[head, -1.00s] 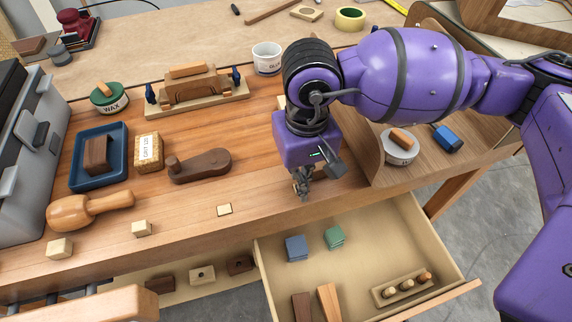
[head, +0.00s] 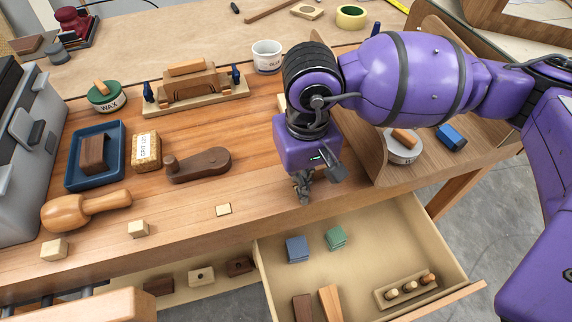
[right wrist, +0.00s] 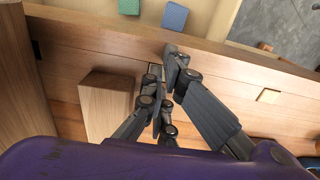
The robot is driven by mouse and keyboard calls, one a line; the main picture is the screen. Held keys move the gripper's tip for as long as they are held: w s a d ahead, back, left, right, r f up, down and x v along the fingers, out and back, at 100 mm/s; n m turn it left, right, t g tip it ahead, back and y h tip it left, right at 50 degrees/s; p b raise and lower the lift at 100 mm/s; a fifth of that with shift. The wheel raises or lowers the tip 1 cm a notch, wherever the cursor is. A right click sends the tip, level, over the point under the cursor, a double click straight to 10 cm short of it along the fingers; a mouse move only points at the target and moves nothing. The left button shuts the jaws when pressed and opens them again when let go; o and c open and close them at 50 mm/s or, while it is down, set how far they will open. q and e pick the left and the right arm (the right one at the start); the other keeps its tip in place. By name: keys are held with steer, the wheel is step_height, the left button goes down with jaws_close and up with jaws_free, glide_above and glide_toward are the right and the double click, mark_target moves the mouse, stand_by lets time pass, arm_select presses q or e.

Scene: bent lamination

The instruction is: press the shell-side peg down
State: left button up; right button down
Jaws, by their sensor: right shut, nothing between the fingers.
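My right gripper (head: 304,196) is shut and empty, pointing down at the bench's front edge beside the curved wooden shell (head: 372,150). In the right wrist view its fingertips (right wrist: 165,82) are over a small pale square (right wrist: 157,72) near the bench edge. This may be the shell-side peg; the fingers partly hide it, and I cannot tell its height or whether they touch it. Along the same edge, another square peg (head: 223,209) sits low in the bench top and also shows in the wrist view (right wrist: 268,96). Two more pegs, (head: 138,229) and (head: 54,250), stand higher. My left gripper is not in view.
An open drawer (head: 440,227) below the gripper holds blue and green blocks and a rack of dowels. A pale wooden block (right wrist: 108,103) stands close beside the fingers. A brown cam lever (head: 198,165) and a mallet (head: 85,210) lie to the left.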

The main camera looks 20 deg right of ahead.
steer(key=shift+r+p, duration=0.45)
steer(key=shift+r, duration=0.65)
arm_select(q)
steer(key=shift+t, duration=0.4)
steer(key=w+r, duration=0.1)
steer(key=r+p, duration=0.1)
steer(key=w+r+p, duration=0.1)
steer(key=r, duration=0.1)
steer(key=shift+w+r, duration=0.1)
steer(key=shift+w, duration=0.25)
arm_select(e)
step_height(320, 180, up, 6)
steer(key=shift+f, duration=0.2)
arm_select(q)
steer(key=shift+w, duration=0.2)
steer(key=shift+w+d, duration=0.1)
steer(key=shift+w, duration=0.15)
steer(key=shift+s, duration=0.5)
arm_select(e)
steer(key=shift+f, duration=0.1)
